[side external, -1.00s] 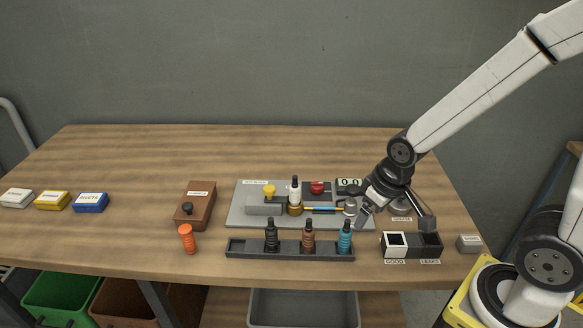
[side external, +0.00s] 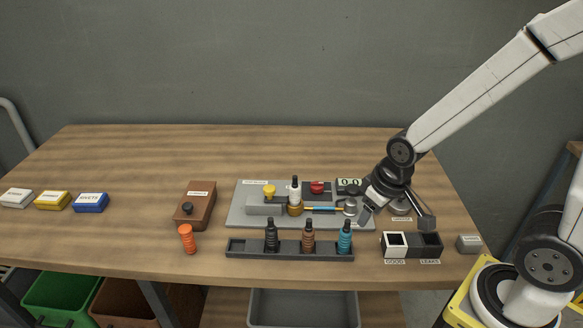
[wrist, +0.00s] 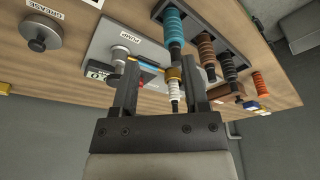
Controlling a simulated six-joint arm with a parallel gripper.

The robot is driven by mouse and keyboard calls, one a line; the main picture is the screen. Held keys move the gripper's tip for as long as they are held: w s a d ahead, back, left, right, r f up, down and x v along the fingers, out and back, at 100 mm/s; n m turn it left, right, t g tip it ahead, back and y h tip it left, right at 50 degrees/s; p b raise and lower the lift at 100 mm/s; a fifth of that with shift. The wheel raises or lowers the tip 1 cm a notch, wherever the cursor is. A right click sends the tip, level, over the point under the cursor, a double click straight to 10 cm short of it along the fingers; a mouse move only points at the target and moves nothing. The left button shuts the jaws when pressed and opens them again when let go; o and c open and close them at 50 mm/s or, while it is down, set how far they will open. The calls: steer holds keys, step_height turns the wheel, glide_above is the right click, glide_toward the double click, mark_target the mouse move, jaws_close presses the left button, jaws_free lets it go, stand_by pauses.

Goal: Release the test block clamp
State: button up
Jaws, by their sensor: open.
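The test block (side external: 265,207) is a grey block on a grey plate (side external: 234,217), with a yellow knob (side external: 269,189) on top. A white fitting (side external: 294,187) with a dark tip and brass collar stands upright at its right end; it also shows in the wrist view (wrist: 176,87). A red knob (side external: 317,187) sits behind on the plate. I cannot tell which knob works the clamp. My gripper (side external: 397,217) is open and empty, above the table at the plate's right end, well right of the block. In the wrist view, its fingers (wrist: 159,68) are spread.
A dark rack (side external: 290,250) in front holds black, brown and blue fittings upright. Labelled GOOD (side external: 395,241) and LEAKS (side external: 428,243) bins stand below my gripper. A two-digit display (side external: 348,184) reads 00. A brown box (side external: 196,205) and orange fitting (side external: 187,238) are left.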

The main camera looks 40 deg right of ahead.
steer(key=shift+w+a, duration=0.15)
steer(key=shift+w, duration=0.1)
jaws_close()
steer(key=w+a+r+m+t, duration=0.1)
steer(key=w+a+m+t, duration=0.1)
steer(key=w+m, duration=0.3)
steer(key=w+a+r+m+t+h, duration=0.1)
steer(key=w+m, duration=0.4)
steer(key=w, duration=0.5)
steer(key=shift+w+a+r+m+t, duration=0.2)
steer(key=shift+w+a+m+t, duration=0.1)
steer(key=shift+a+t, duration=0.65)
